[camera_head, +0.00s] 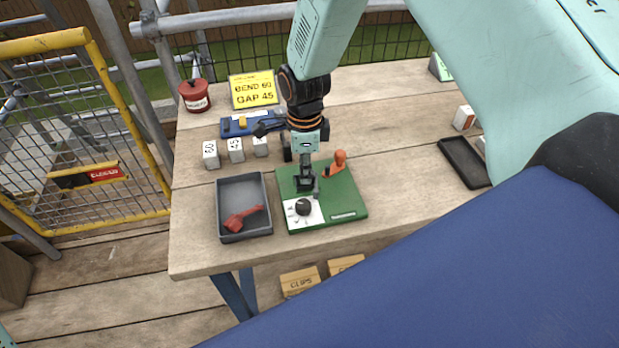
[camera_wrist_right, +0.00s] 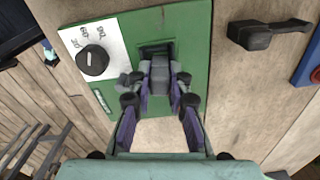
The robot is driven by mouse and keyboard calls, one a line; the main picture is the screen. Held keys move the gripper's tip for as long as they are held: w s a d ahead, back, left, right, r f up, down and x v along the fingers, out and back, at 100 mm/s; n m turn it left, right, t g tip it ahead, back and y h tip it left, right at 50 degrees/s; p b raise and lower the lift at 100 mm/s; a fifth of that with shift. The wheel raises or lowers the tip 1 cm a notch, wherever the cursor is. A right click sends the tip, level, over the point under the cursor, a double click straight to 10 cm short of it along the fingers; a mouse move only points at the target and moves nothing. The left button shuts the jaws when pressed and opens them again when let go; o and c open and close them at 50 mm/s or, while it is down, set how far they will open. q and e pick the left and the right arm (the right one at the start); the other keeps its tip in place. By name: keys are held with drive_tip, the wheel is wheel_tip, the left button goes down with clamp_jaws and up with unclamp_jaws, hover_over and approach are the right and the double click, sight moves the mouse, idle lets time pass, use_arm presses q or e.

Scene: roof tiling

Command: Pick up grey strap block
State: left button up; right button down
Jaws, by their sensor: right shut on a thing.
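The grey strap block (camera_wrist_right: 158,76) sits between the fingertips of my right gripper (camera_wrist_right: 160,92) in the right wrist view. My right gripper is shut on it, at a dark square recess in the green board (camera_wrist_right: 192,50). I cannot tell whether the block is still seated in the recess or just clear of it. In the head view, my right gripper (camera_head: 306,184) points down over the green board (camera_head: 345,198), and its fingers largely hide the block. My left gripper is out of view.
A grey tray (camera_head: 231,188) with a red tool (camera_head: 243,218) lies left of the board. White numbered blocks (camera_head: 235,150), a blue holder (camera_head: 234,127), a yellow sign (camera_head: 254,90) and a red pot (camera_head: 195,97) stand behind. A black tray (camera_head: 465,162) lies right.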

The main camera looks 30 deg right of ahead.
drive_tip(key=shift+r, duration=0.1)
idle(0.5)
drive_tip(key=shift+r+p, duration=2.2)
drive_tip(key=shift+p, duration=0.05)
